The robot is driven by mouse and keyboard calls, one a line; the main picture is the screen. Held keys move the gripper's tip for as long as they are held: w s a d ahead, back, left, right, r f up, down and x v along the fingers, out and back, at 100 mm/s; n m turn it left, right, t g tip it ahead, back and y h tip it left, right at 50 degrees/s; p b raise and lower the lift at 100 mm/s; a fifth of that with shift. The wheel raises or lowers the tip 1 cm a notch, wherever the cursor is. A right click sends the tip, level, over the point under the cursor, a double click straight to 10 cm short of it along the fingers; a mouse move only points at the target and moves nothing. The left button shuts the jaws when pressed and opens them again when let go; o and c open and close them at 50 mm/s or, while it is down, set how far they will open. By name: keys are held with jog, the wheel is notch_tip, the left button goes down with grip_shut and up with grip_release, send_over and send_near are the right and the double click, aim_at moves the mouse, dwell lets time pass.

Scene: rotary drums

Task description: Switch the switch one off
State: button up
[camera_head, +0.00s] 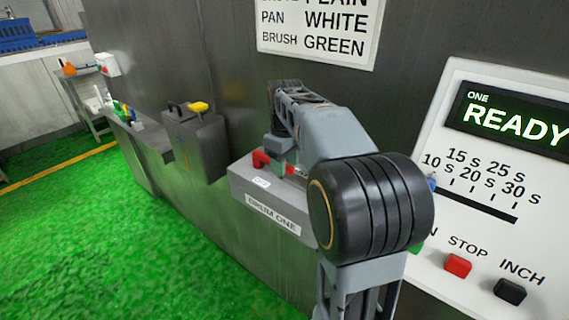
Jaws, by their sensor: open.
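A grey box labelled DRUM ONE (272,217) stands out from the dark metal wall in the middle of the view. A red switch handle (260,160) shows on top of it, partly hidden by my arm. A small white tag (262,182) lies in front of the handle; its print is too small to read. My gripper (282,158) points down at the box top, close beside the red handle and behind my arm's links. It is open. Whether its fingers touch the handle cannot be told.
A white panel at right has a READY display (515,117), a slider scale, a red STOP button (458,265) and a black INCH button (510,291). A dark box with a yellow part (198,106) stands left of the switch box. Green floor (80,230) is clear at left.

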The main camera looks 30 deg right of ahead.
jog(key=shift+f, duration=0.1)
grip_shut()
dwell(0.5)
